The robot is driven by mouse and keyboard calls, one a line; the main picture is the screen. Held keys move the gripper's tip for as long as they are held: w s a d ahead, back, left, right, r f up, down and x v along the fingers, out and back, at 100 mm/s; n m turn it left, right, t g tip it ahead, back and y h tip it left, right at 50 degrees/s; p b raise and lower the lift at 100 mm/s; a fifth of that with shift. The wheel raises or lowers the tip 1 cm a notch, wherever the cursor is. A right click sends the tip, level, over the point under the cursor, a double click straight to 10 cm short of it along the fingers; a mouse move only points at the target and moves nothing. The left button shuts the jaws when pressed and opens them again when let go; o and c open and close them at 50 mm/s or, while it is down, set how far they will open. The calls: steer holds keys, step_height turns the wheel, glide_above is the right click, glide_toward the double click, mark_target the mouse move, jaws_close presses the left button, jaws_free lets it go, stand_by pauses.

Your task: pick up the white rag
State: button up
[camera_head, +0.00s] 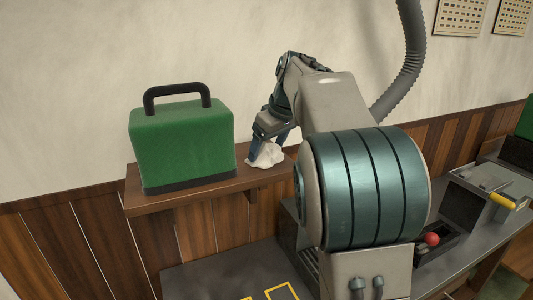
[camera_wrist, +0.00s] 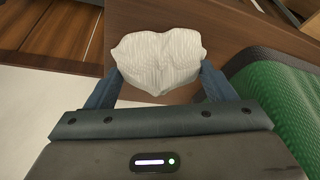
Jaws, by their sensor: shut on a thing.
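The white rag (camera_head: 266,155) is a crumpled cloth at the right end of a wooden wall shelf, right of a green case. It also shows in the wrist view (camera_wrist: 157,60), bunched between the two blue fingers. My gripper (camera_head: 270,143) reaches down over the shelf from above. In the wrist view my gripper (camera_wrist: 157,80) is shut on the rag, with a finger at each side of it. The rag is at or just above the shelf surface; I cannot tell whether it still touches.
The wooden shelf (camera_head: 178,200) is narrow. The green case (camera_head: 182,145) with a black handle fills its left part, close to my gripper; it also shows in the wrist view (camera_wrist: 275,95). A workbench with a red ball-shaped knob (camera_head: 431,239) stands at right.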

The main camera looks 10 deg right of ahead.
mark_target(268, 143)
steer(key=shift+r, duration=0.15)
steer(key=shift+r, duration=0.6)
step_height(268, 143, up, 3)
steer(key=shift+f, duration=0.2)
steer(key=s+d+r, duration=0.4)
steer(key=d+r, duration=0.3)
steer(key=d, duration=0.4)
steer(key=shift+p, duration=0.35)
steer(key=o, duration=0.5)
steer(key=c, duration=0.3)
steer(key=shift+f, duration=0.1)
